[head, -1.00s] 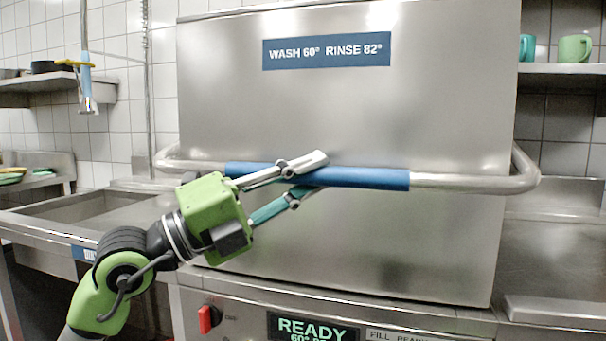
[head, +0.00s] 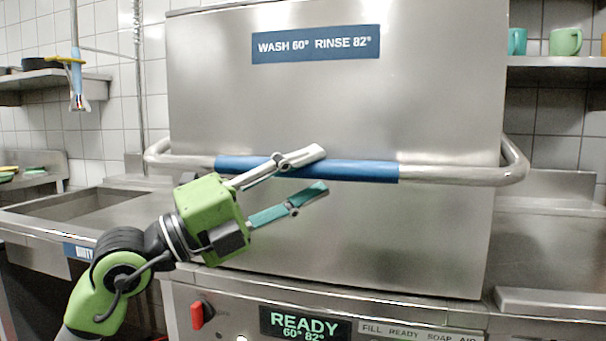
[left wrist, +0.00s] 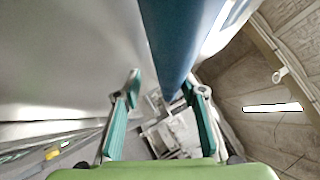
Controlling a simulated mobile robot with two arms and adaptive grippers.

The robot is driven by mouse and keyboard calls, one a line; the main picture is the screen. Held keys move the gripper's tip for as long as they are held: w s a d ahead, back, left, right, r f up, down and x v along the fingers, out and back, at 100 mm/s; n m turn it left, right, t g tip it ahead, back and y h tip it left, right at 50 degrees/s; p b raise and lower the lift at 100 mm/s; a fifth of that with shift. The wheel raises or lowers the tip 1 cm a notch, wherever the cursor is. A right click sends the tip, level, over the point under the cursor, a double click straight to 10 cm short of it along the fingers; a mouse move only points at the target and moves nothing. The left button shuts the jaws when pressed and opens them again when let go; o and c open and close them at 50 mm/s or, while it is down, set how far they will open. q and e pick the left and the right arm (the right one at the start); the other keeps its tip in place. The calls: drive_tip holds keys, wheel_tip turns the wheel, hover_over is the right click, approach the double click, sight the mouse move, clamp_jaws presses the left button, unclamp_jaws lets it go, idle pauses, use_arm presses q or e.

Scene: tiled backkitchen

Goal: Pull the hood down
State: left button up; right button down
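The hood (head: 340,110) is a large steel box, with its lower edge down at the machine's top. Its steel handle bar has a blue grip sleeve (head: 365,171), also in the left wrist view (left wrist: 178,35). My left gripper (head: 322,170) is open at the sleeve. In the head view, its upper finger crosses in front of the sleeve and its lower teal-padded finger is below it. In the left wrist view, the sleeve runs between the spread fingers (left wrist: 162,82), closer to the right one; contact cannot be told. My right gripper is not in view.
Below the hood, a panel has a red switch (head: 202,313) and a display (head: 304,324) reading READY. A sink counter (head: 75,210) is at the left, with a hanging spray head (head: 79,90) above. A shelf with mugs (head: 565,42) is at the upper right.

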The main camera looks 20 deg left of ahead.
use_arm(q)
drive_tip(key=shift+a, duration=0.25)
drive_tip(key=v, duration=1.1)
drive_tip(key=shift+s+a, duration=0.2)
drive_tip(key=shift+s, duration=0.1)
drive_tip(key=shift+f, duration=0.1)
idle(0.7)
